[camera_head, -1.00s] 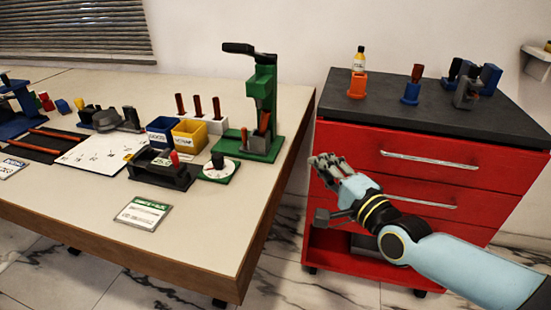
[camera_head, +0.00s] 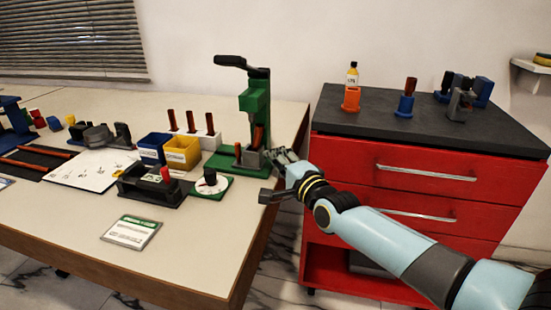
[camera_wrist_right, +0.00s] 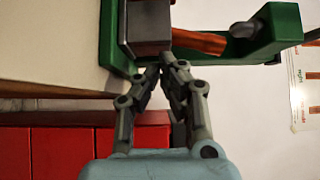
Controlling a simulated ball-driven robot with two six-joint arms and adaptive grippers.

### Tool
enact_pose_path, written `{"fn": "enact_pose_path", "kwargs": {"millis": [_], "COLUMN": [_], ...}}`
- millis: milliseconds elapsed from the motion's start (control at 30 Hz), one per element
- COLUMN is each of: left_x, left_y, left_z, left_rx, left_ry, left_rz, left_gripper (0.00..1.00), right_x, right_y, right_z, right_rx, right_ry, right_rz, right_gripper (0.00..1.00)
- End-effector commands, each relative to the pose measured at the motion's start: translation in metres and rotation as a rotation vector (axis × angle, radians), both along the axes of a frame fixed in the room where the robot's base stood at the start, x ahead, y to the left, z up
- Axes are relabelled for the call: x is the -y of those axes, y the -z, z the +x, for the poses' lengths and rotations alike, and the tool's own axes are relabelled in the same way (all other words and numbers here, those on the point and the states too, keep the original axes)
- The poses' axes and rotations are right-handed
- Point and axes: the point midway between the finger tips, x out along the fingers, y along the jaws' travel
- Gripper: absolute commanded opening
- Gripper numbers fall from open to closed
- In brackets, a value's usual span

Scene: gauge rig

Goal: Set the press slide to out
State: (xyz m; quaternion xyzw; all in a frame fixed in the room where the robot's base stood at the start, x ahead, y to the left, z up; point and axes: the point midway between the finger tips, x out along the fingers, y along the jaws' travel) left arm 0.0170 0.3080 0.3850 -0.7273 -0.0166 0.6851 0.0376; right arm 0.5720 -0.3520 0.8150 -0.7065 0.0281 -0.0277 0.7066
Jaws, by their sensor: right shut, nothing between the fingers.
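The green press (camera_head: 254,101) stands at the right end of the table, its black lever pointing up and left. A grey block (camera_head: 250,158) sits low on its green base, with an orange-brown piece beside it. I take the grey block to be the press slide, but its position on the track is hard to tell. My right gripper (camera_head: 277,156) is at the right side of the press base. In the right wrist view the fingers (camera_wrist_right: 165,66) are shut and empty, their tips just by the grey block (camera_wrist_right: 148,32); contact is unclear. My left gripper is out of view.
A red drawer cabinet (camera_head: 400,165) stands right of the table (camera_head: 80,235), behind my right arm. A dial on a green plate (camera_head: 211,186), a black fixture (camera_head: 150,187) and yellow and blue bins (camera_head: 183,152) are left of the press. The table's front is mostly clear.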

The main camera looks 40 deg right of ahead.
Motion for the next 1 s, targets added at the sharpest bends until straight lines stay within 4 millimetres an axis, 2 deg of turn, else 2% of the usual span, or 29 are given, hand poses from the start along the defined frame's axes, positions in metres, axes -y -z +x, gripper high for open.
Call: {"fn": "enact_pose_path", "kwargs": {"millis": [367, 467, 733, 833, 1000], "left_x": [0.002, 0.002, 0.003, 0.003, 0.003], "left_y": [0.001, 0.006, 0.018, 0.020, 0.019], "left_z": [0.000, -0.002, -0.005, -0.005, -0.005], "left_rx": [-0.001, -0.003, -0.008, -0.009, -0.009], "left_ry": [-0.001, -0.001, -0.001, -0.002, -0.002], "left_rz": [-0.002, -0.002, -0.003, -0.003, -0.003], "left_gripper": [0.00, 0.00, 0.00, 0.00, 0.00], "right_x": [-0.003, -0.013, -0.054, -0.062, -0.065], "right_y": [0.000, 0.001, 0.002, 0.001, 0.000], "right_z": [0.003, 0.015, 0.064, 0.073, 0.076], "right_rx": [0.001, 0.002, 0.001, 0.000, -0.001], "right_ry": [0.000, 0.002, 0.001, 0.000, -0.001], "right_rz": [0.001, 0.005, 0.004, 0.002, 0.000], "right_gripper": [0.00, 0.00, 0.00, 0.00, 0.00]}}
